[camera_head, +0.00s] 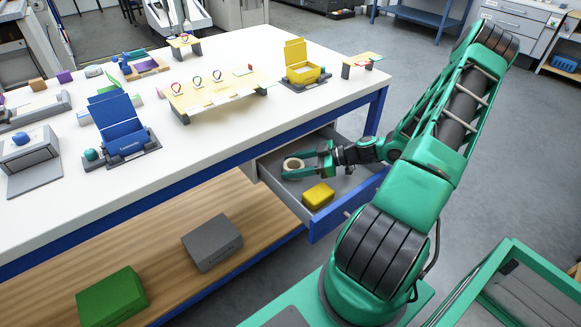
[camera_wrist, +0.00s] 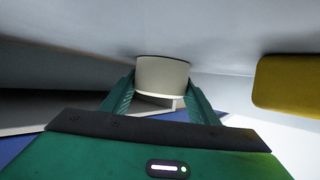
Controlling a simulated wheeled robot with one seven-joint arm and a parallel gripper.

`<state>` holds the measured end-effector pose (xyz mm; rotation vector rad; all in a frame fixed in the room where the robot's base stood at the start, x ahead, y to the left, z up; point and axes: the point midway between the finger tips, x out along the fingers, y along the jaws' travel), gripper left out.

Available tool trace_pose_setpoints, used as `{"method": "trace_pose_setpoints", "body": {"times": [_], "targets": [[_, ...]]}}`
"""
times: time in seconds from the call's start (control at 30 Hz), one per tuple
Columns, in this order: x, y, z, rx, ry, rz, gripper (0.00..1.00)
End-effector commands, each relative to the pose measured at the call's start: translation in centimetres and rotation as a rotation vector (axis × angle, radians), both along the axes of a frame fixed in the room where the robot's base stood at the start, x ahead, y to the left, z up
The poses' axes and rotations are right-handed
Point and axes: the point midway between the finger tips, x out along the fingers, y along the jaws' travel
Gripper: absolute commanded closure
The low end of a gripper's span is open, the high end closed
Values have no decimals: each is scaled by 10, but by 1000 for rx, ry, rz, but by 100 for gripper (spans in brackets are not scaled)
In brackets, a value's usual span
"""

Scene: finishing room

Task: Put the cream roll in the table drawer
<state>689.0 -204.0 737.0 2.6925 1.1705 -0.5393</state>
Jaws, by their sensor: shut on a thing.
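The cream roll (camera_head: 293,164) is a short pale ring at my gripper's fingertips, inside the open table drawer (camera_head: 347,210). In the wrist view the cream roll (camera_wrist: 163,76) sits between the two green fingers. My gripper (camera_head: 306,168) is shut on the roll and reaches in over the drawer's right side. It also shows in the wrist view (camera_wrist: 162,90). The drawer is pulled out from under the white table and has a blue front. Whether the roll touches the drawer floor I cannot tell.
A yellow block (camera_head: 318,195) lies in the drawer near its front, and it shows at right in the wrist view (camera_wrist: 287,82). The white tabletop (camera_head: 230,125) above holds several fixtures, including a yellow open box (camera_head: 302,70). Grey (camera_head: 212,242) and green (camera_head: 111,296) boxes lie on the wooden lower shelf.

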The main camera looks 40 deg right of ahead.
Motion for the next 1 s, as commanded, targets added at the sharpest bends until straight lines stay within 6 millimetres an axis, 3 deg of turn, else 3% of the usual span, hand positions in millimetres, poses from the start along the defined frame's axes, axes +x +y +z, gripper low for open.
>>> {"method": "trace_pose_setpoints", "body": {"times": [0.17,0.2,0.27,0.3,0.63,1.0], "targets": [[0,0,-1,1,1,0,68],[0,0,-2,1,1,0,43],[0,0,-2,1,1,0,29],[0,0,-2,1,1,0,27],[-1,-2,1,-1,1,-2,27],[-34,-38,21,-2,1,-3,27]]}}
